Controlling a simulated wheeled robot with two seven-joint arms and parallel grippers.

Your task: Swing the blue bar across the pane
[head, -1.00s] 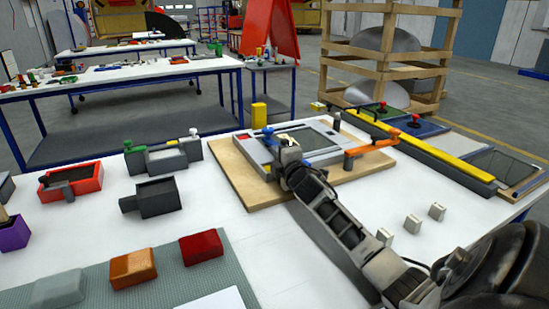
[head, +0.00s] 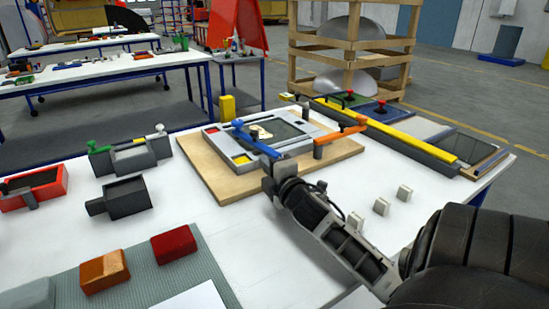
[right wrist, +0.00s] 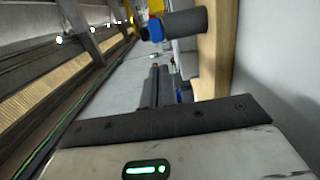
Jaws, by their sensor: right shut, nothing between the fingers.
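The framed pane unit (head: 300,146) lies on a wooden board (head: 203,172) in the middle of the table. The blue bar (head: 258,142) slants over the left part of the dark pane (head: 284,128), from a knob at the far left to the near frame edge. A pale patch shows on the pane beside it. My right gripper (head: 268,167) is shut and empty at the near edge of the unit, close to the bar's near end; I cannot tell if they touch. Its fingers (right wrist: 155,87) show in the right wrist view, with blue parts nearby. My left gripper is out of view.
An orange bar (head: 340,133) on a post sits at the unit's right side. A yellow rail (head: 385,130) runs behind it at right. Grey fixtures (head: 126,197) are at left.

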